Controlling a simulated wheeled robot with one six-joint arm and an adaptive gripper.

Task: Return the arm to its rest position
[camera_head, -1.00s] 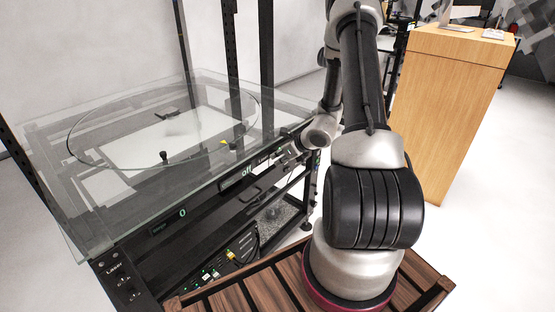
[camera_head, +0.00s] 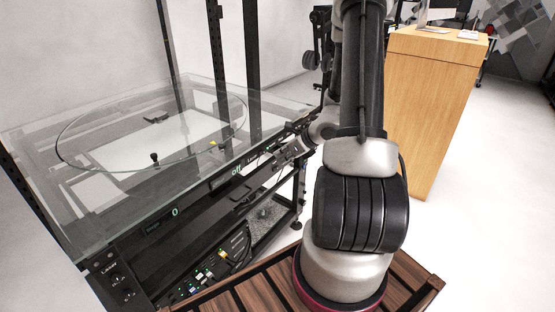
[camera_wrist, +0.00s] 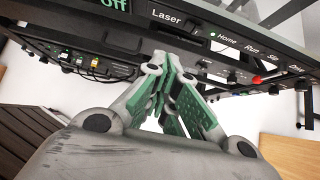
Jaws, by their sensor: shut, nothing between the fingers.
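My gripper (camera_head: 283,158) is small and partly hidden beside my wrist in the head view, close to the cabinet's front panel (camera_head: 205,192). In the wrist view the green-padded fingers of my gripper (camera_wrist: 172,68) come together at the tips, shut with nothing between them. The tips point at the front panel (camera_wrist: 215,42), which carries a "Laser" switch and "Home" and "Run" labels. Whether they touch it I cannot tell.
The glass-topped turntable (camera_head: 150,135) fills the left, with a dark upright post (camera_head: 251,70) behind it. Cables and connectors (camera_head: 222,262) sit on the lower shelf. A wooden cabinet (camera_head: 430,110) stands at right. The white floor (camera_head: 490,200) at far right is clear.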

